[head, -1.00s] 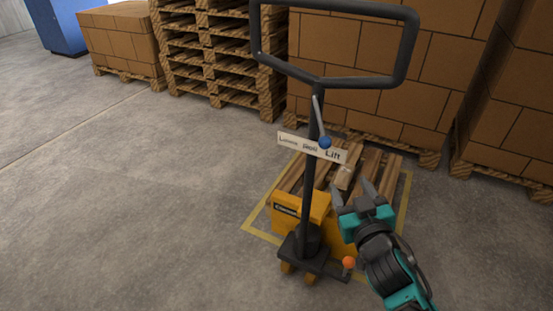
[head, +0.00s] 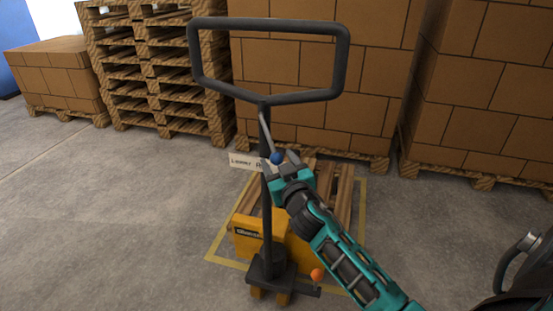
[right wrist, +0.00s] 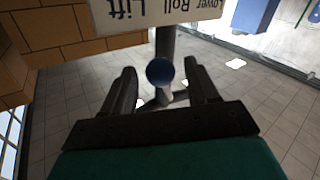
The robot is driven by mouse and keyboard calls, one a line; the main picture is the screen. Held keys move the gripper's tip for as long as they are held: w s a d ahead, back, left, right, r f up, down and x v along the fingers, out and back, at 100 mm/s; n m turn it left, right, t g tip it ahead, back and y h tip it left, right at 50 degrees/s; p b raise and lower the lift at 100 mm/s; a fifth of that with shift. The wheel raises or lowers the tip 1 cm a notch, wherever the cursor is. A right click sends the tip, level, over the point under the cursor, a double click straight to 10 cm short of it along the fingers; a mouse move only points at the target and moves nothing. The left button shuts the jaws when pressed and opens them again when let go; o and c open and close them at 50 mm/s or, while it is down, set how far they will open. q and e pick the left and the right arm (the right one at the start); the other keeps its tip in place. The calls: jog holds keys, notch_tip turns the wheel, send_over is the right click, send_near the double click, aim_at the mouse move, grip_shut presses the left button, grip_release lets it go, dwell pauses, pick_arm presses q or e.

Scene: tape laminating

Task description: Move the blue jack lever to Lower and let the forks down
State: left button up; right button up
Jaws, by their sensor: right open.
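The blue lever knob (head: 277,158) sits at the lower end of a thin grey lever on the pallet jack's dark upright post (head: 266,210). A white label plate (head: 243,161) crosses the post; its Lower end shows and my gripper hides the rest. My right gripper (head: 279,163) is open at the knob. In the right wrist view the knob (right wrist: 160,72) is between the open fingers (right wrist: 162,88), with a gap on each side. My left gripper is not in view.
The jack's yellow body (head: 246,236) stands at a wooden pallet (head: 334,190) inside a yellow floor outline. An orange knob (head: 317,274) is low on the jack. The dark loop handle (head: 270,26) is above. Boxes (head: 390,80) and stacked pallets (head: 160,75) stand behind. Floor at left is clear.

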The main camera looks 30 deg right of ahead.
jog(key=shift+x, duration=0.95)
grip_shut()
